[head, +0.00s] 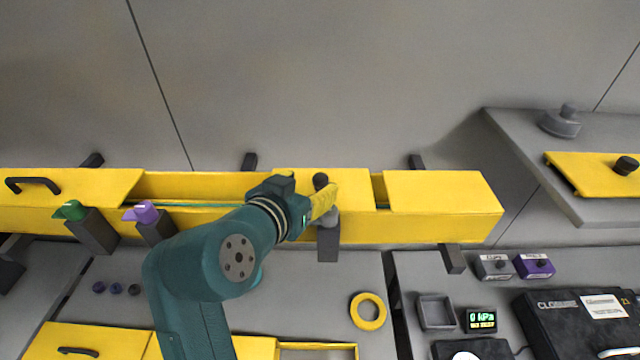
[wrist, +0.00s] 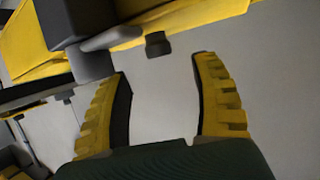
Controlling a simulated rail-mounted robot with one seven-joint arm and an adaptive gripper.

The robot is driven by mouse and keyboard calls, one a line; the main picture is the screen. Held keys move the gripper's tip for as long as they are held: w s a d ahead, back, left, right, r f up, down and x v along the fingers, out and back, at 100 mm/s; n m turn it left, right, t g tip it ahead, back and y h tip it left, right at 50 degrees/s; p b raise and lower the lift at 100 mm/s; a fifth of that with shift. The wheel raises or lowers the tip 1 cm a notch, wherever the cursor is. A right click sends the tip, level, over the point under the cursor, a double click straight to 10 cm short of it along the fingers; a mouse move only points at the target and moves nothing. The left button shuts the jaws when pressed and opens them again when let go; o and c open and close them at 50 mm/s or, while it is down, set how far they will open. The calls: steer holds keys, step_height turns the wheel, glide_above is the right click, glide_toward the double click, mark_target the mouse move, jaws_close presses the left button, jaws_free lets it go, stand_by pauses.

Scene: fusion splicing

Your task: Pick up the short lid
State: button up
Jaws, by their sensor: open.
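Several yellow lids show in the head view, and I cannot tell for certain which is the short lid. One short yellow lid (head: 355,186) lies on the trough's middle, with a dark knob (head: 320,180) at its left part. Another yellow lid (head: 590,178) with a black knob (head: 627,165) lies on the right shelf. My gripper (head: 326,200) is in front of the middle lid, beside a grey clip (head: 328,222) on a dark block. In the wrist view my gripper (wrist: 163,66) is open, with nothing between its fingers. The clip (wrist: 110,40) is just left of them.
The yellow trough (head: 440,232) runs across the scene, with a gap showing green fibre left of the middle. A green clip (head: 70,210) and a purple clip (head: 140,213) stand along its front. A yellow ring (head: 368,323) lies on the table, with splicing equipment (head: 570,320) at right.

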mark_target(320, 177)
steer(key=p+x, duration=0.1)
steer(key=x, duration=0.5)
steer(key=shift+f, duration=0.1)
jaws_close()
